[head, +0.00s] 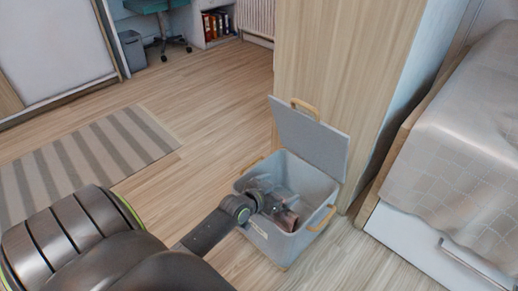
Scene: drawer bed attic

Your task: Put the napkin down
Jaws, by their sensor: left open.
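My left gripper (277,207) reaches down into an open grey storage box (258,236) with its lid up. The gripper is open. A small pinkish-brown patch (289,218) shows at its fingertips inside the box. It may be the napkin, but it is too small and too covered by the gripper to be sure. I cannot tell whether it touches the fingers or the box floor. My right gripper is not in view.
The box has wooden handles, and its raised lid (311,138) stands close to a wooden panel (340,75). A bed with a drawer (440,245) is at the right. A striped rug (85,160) lies at the left. Open wooden floor (205,120) lies behind the box.

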